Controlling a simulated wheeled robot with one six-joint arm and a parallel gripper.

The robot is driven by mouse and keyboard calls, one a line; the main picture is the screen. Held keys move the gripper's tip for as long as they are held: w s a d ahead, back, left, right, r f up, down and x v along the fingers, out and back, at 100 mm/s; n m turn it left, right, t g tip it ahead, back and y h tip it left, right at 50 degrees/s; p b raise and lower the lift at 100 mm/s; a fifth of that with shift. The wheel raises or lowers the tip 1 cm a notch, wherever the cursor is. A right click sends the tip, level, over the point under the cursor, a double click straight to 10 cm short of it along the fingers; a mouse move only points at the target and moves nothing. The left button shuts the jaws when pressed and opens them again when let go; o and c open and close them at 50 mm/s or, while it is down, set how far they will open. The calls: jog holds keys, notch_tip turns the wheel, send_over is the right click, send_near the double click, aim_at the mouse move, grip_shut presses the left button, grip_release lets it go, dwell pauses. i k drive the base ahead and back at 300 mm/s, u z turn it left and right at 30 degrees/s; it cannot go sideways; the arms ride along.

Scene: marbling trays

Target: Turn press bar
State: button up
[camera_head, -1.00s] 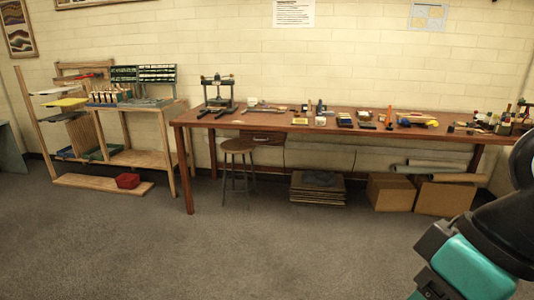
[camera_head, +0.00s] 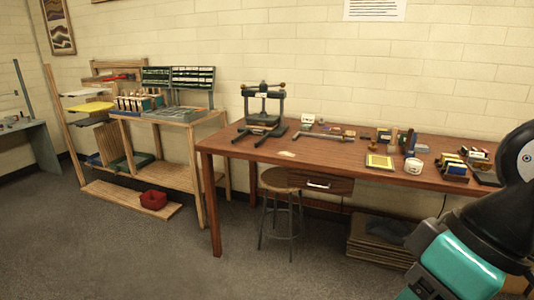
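A dark press (camera_head: 263,108) stands upright near the left end of the brown table (camera_head: 216,160). Its bar (camera_head: 263,87) runs across the top of the frame with a round knob at each end. The bar looks about level, and nothing touches it. My arm shows at the lower right in black and teal, well apart from the press. My gripper lies outside the picture, so its state is hidden.
A wooden stool (camera_head: 278,180) stands under the table by a drawer (camera_head: 319,184). Stacked boards (camera_head: 379,241) lie under the table. The grey floor (camera_head: 130,255) in front is clear.

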aim_at(263, 87)
jog(key=u, duration=0.2)
jog(key=i, duration=1.45)
jog(key=u, duration=0.65)
jog(key=i, duration=0.6)
jog(key=u, duration=0.6)
jog(key=i, duration=1.4)
jog(key=z, duration=0.65)
